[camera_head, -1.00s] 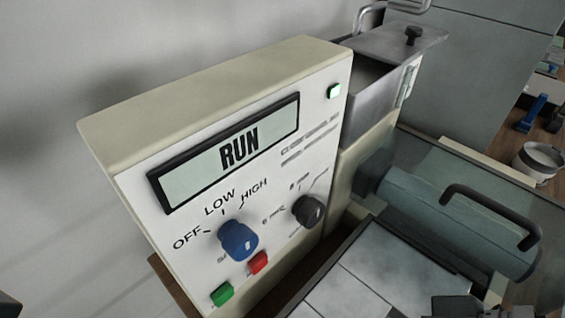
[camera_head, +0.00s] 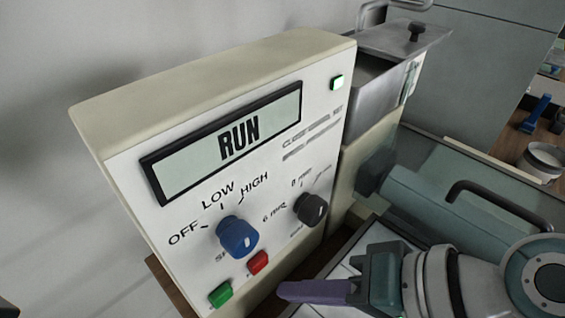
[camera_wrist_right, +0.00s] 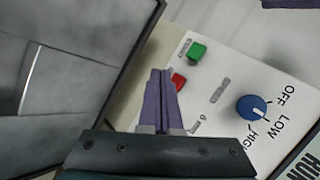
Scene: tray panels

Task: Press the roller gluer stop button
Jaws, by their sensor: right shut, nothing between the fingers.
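The roller gluer's cream control box (camera_head: 130,190) stands left of centre in the head view, with its display (camera_head: 228,142) reading RUN. The red button (camera_head: 258,262) is low on the panel, right of the green button (camera_head: 220,293). In the right wrist view the red button (camera_wrist_right: 179,82) shows just beside the fingertips, partly covered by them; the green button (camera_wrist_right: 198,51) is clear. My right gripper (camera_head: 284,291) is shut and empty, its purple fingers pointing left toward the panel in the head view. I cannot tell a gap to the red button.
A blue knob (camera_head: 238,237) sits above the buttons and a black knob (camera_head: 310,209) to its right. A teal cover with a black handle (camera_head: 505,205) lies to the right, behind my arm.

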